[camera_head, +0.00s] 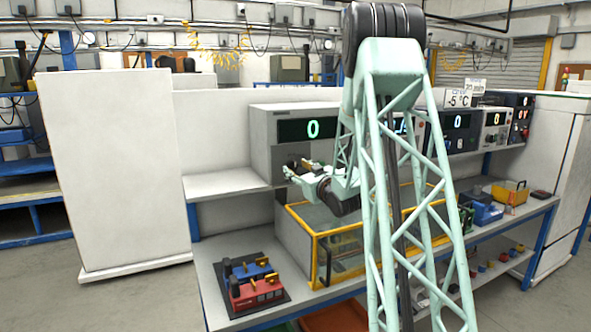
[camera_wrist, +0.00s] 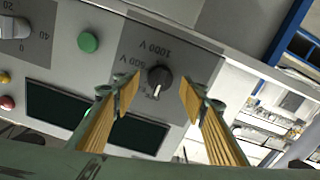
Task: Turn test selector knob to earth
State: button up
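The test selector knob (camera_wrist: 159,76) is a small black round knob on a grey panel, in the wrist view's upper middle. Its white pointer mark points down in the picture. Labels "1000 V" and "500 V" lie above and left of it, upside down; a further label below left is partly hidden. My gripper (camera_wrist: 158,98) is open, one finger on each side below the knob, with nothing between the fingers. It does not appear to touch the knob. In the head view my gripper (camera_head: 293,171) is in front of the grey tester (camera_head: 262,150); the knob is hidden there.
A green button (camera_wrist: 88,42), a larger grey knob (camera_wrist: 14,28) and a dark display (camera_wrist: 60,104) share the panel. Other instruments stand at right.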

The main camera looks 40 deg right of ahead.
jog(key=shift+w+d, duration=0.15)
jog(key=shift+w, duration=0.5)
jog(key=shift+c, duration=0.6)
jog(key=c, duration=0.7)
jog(key=shift+c, duration=0.2)
jog(key=shift+m+b, duration=0.3)
jog(key=shift+m, duration=0.3)
jog(key=m+b, duration=0.1)
jog(key=m, duration=0.2)
jog(key=shift+m, duration=0.4)
jog(key=shift+d+m, duration=0.1)
jog(key=shift+m, duration=2.3)
